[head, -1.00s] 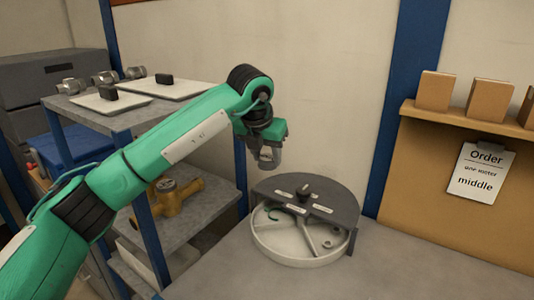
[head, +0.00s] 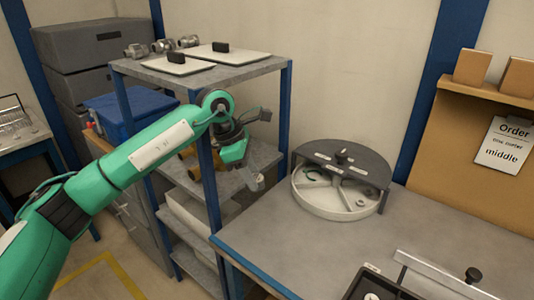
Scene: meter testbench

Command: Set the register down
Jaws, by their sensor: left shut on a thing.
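My right gripper is not in view.
The rack's top shelf (head: 265,70) holds white plates with black blocks and several metal fittings. A brass body (head: 187,153) shows partly behind my arm. The grey bench (head: 300,245) is clear in front of the tray. A black tray (head: 372,285) and metal bar are at lower right.

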